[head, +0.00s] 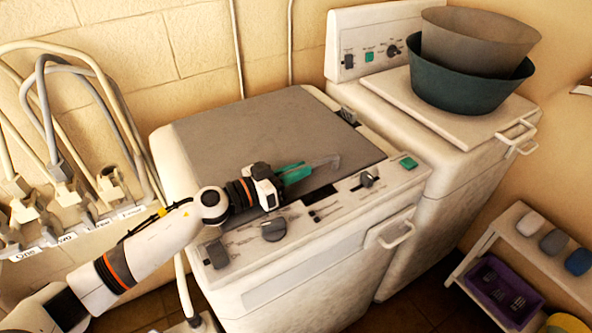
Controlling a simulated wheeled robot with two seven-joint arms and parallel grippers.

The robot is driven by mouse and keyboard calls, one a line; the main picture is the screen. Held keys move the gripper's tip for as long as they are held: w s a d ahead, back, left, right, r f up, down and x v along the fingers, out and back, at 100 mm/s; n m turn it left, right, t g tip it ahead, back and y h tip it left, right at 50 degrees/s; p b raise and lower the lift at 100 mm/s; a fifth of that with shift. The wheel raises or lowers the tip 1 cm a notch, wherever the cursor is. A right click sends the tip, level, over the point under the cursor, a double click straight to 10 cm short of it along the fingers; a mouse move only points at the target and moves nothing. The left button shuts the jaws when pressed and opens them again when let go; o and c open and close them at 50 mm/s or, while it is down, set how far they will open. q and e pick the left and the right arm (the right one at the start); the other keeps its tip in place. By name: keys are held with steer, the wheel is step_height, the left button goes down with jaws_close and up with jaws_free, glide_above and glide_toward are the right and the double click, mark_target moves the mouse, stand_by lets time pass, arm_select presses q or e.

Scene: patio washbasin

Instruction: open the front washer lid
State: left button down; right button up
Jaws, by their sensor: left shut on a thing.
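The front washer (320,270) is the nearer white machine, with a control panel along its front top edge. Its grey lid (265,125) lies down, flat over the top. My left gripper (318,165) reaches in from the left, low over the panel, and is shut at the lid's front edge. Its green fingers point right, and a small greyish piece shows at their tips. The exact grip contact is too small to make out, and the gripper hides part of the lid's front edge. My right gripper is not in view.
A second white washer (440,180) stands behind right, with a grey basin (475,38) nested in a dark green basin (465,88) on top. Knobs and a front handle (396,234) stick out from the front washer. Hoses and taps (65,190) crowd the left; a low shelf (540,255) stands right.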

arm_select(q)
steer(key=w+a+r+n+p, duration=0.2)
steer(key=r+p, duration=0.3)
steer(key=r, duration=0.2)
steer(key=w+a+r+n+p, duration=0.2)
steer(key=r+p, duration=0.3)
steer(key=r, duration=0.3)
steer(key=w+a+r+n+p, duration=0.2)
steer(key=w+r+n+p, duration=0.1)
steer(key=r, duration=0.5)
steer(key=shift+w+a+p, duration=0.15)
steer(key=shift+w+p, duration=0.6)
steer(key=shift+p, duration=0.6)
steer(key=c, duration=1.4)
jaws_free()
